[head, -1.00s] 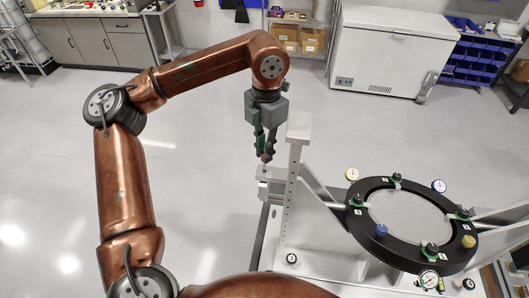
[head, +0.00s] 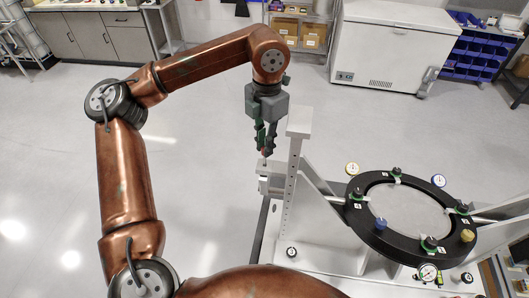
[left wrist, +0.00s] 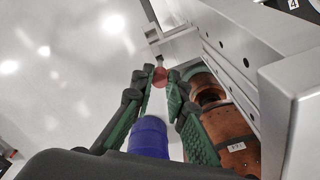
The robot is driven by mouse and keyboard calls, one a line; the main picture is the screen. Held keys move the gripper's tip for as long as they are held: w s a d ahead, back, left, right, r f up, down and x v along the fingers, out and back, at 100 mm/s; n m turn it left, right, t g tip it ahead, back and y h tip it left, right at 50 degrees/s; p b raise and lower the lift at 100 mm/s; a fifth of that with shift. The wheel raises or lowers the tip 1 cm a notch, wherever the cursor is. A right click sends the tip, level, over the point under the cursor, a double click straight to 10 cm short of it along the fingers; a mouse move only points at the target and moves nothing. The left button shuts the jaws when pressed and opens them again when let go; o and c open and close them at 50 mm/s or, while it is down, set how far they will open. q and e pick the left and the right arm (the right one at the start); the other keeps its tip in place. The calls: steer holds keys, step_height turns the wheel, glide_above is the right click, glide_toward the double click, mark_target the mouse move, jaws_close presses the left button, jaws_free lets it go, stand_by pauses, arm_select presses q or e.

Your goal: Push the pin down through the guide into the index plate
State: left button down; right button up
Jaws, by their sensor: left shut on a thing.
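The pin's red knob (left wrist: 160,77) sits between the fingertips of my left gripper (left wrist: 158,88) in the left wrist view. A thin pale shank shows just beyond the knob. In the head view my left gripper (head: 265,150) points down, shut on the pin, just above the pale guide bracket (head: 270,184). The bracket stands out from the left of an upright white post and also shows in the left wrist view (left wrist: 182,44). I cannot tell the index plate from the bracket, nor how deep the pin is. My right gripper is not in view.
The white post (head: 294,190) with a row of holes stands close to the right of my left gripper. Further right is a black ring (head: 374,235) with several clamps and dials. A blue cylinder (left wrist: 150,138) shows between my finger bases. Floor left of the bracket is clear.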

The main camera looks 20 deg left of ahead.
arm_select(q)
steer(key=shift+f, duration=0.15)
steer(key=shift+w+r+p, duration=0.15)
steer(key=shift+r+p, duration=0.4)
steer(key=shift+r, duration=0.1)
steer(key=shift+r+p, duration=0.95)
steer(key=shift+r, duration=0.5)
steer(key=shift+f, duration=0.1)
